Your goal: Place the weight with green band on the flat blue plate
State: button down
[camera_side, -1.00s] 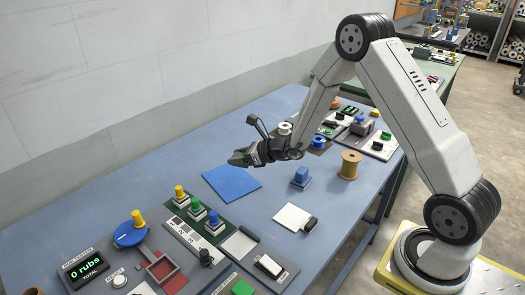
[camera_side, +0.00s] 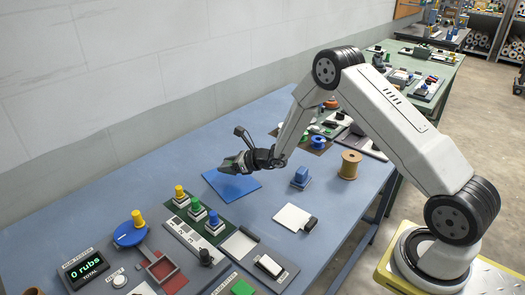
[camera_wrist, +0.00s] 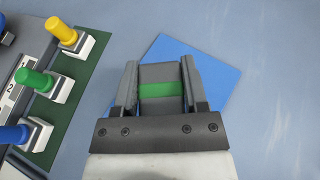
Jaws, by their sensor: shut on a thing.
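The weight with green band (camera_wrist: 160,90) is a grey block with a green stripe, held between the fingers of my gripper (camera_wrist: 158,82) in the wrist view. In the side view my gripper (camera_side: 232,163) is shut over the left part of the flat blue plate (camera_side: 240,188). The weight is hard to make out there. The plate also shows in the wrist view (camera_wrist: 221,75), behind and below the gripper, which covers part of it. I cannot tell the exact height of the weight above the plate.
A green board (camera_wrist: 70,82) with yellow, green and blue knobs lies left of the plate in the wrist view. A blue block (camera_side: 300,178), a wooden spool (camera_side: 349,165) and a white pad (camera_side: 293,217) stand to the right in the side view. Bare table surrounds the plate.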

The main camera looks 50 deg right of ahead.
aim_at(228, 179)
jog(key=shift+w+f, duration=0.2)
jog(key=shift+f, duration=1.55)
jog(key=shift+f, duration=0.15)
jog(key=shift+c, duration=0.6)
grip_release()
jog(key=shift+s+d+r, duration=0.2)
jog(key=shift+s+r, duration=0.1)
jog(key=shift+s, duration=0.05)
jog(key=shift+v, duration=5.6)
jog(key=shift+a, duration=0.15)
